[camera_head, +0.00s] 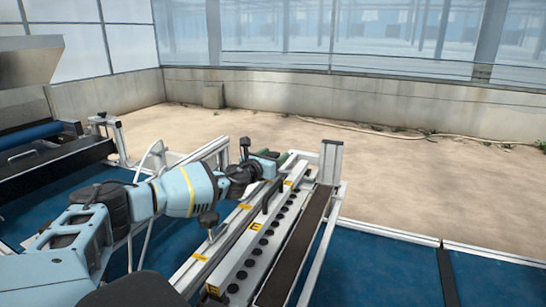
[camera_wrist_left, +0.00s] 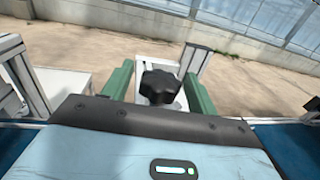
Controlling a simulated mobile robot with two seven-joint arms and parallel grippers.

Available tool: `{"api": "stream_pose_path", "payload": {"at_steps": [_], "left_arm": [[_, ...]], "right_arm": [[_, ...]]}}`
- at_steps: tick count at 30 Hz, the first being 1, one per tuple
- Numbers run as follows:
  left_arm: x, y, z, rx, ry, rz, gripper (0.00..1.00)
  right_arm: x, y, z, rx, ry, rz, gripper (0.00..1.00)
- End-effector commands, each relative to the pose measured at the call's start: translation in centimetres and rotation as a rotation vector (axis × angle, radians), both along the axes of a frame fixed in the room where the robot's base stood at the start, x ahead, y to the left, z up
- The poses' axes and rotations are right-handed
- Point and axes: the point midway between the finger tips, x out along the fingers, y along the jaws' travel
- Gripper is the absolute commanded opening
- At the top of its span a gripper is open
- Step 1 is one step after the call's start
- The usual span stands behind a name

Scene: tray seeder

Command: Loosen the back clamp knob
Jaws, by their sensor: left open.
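The back clamp knob (camera_wrist_left: 160,86) is a black, lobed knob. It shows in the left wrist view between the two green fingers of my left gripper (camera_wrist_left: 158,74). The fingers are open, one on each side of the knob, with a visible gap to it on both sides. In the head view my left gripper (camera_head: 283,158) is at the far end of the seeder bar (camera_head: 240,262), and its wrist hides the back knob. A second black knob (camera_head: 208,218) stands near the front end of the bar, apart from my arm. My right gripper is not in view.
The bar carries a row of black round holes, yellow labels and a long black handle (camera_head: 271,195). A metal post (camera_head: 330,160) stands just right of my left gripper. Another machine (camera_head: 50,150) stands at the left. Blue surface (camera_head: 375,265) lies clear at the right.

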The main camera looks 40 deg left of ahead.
Motion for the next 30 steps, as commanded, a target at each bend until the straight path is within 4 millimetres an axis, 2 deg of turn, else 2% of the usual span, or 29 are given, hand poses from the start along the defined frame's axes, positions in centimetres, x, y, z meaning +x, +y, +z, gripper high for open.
{"api": "stream_pose_path", "payload": {"at_steps": [8,21,30], "left_arm": [[-1.2,-0.1,-0.1,0.000,0.001,0.000,0.59],[-6.6,-1.0,-0.1,0.001,0.002,0.000,0.59],[-7.7,-1.3,0.0,0.000,0.000,0.000,0.59]], "right_arm": [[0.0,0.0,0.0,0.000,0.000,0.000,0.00],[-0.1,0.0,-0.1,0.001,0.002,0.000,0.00],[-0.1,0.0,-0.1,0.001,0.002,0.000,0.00]]}}
